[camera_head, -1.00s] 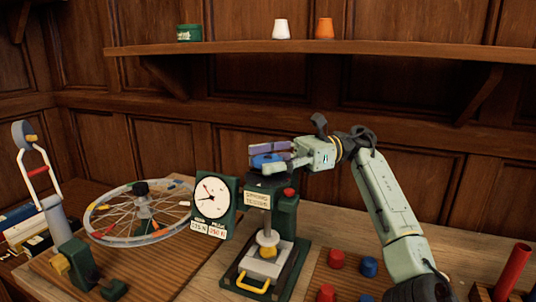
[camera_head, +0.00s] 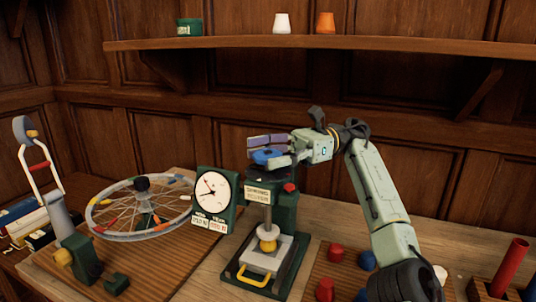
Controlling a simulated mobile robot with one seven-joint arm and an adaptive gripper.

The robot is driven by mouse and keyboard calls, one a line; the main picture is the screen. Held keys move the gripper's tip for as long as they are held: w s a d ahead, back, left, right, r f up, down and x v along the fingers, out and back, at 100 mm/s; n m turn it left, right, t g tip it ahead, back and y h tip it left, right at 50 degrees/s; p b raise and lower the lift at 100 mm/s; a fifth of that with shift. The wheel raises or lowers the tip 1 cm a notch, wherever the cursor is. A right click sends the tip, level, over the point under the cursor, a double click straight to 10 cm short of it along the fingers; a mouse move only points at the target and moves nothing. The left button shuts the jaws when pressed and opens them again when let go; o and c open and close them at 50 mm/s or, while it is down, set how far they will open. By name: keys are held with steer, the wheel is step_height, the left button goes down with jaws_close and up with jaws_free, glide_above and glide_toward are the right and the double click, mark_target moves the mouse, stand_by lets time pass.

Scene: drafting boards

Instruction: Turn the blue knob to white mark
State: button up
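The blue knob (camera_head: 263,156) sits on top of the green spring tester (camera_head: 285,216), above its column. My gripper (camera_head: 267,150) comes in from the right at the knob's height. One finger lies behind the knob and the other along its near right side. Whether both fingers press on the knob is too small to tell. The fingers hide part of the knob, and I cannot make out a white mark on or beside it.
A dial gauge (camera_head: 214,195) stands left of the tester, with a spoked wheel (camera_head: 110,232) farther left. Red cylinders (camera_head: 335,252) and blue ones stand on a board at the right, near my arm. A shelf (camera_head: 380,46) runs along the wall above.

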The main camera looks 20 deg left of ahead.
mark_target(268, 152)
steer(key=shift+o, duration=0.3)
steer(key=shift+f, duration=0.1)
step_height(268, 152, up, 10)
steer(key=shift+r, duration=0.1)
stand_by(0.5)
